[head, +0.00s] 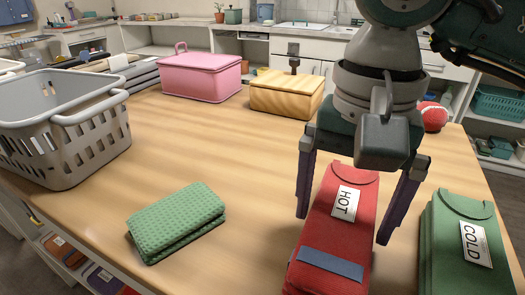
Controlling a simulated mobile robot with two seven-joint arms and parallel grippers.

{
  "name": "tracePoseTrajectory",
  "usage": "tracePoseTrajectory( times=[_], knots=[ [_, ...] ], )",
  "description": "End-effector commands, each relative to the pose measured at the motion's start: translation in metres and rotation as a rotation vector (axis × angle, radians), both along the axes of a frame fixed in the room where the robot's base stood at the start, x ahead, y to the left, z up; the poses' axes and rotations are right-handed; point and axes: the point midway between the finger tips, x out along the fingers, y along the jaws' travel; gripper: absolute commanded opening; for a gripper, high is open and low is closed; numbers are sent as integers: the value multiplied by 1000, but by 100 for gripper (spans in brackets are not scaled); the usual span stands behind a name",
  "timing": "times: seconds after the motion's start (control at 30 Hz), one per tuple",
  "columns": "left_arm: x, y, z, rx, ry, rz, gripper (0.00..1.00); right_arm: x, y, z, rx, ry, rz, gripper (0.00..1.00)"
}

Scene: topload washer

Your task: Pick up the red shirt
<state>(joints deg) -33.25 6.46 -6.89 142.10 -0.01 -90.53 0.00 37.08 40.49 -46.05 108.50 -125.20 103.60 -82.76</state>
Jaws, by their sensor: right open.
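No red shirt is plainly visible. A red flat pouch-like item (330,255) with a white HOT label lies on the wooden table (200,125) at the front right. My right gripper (343,228) is open above it, with one purple finger to each side of it. I cannot tell whether the fingers touch it, and the gripper body hides part of its far end. My left gripper is not in view.
A green pouch (455,250) marked COLD lies close to the right. A folded green cloth (177,220) lies at front left. A grey basket (65,130), pink box (200,77), wooden box (287,95) and red ball (432,117) stand farther off. The table's middle is clear.

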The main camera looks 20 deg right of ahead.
Motion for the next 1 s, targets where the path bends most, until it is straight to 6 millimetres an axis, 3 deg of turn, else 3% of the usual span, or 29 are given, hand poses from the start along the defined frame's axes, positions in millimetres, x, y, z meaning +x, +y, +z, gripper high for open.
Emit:
tracePoseTrajectory(
  times=[0.3, 1.0],
  knots=[
    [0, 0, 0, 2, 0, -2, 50, 0, 0, -7, -1, -2, 0, 99],
    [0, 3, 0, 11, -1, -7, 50, 0, -1, -6, -1, -2, -1, 20]
  ],
)
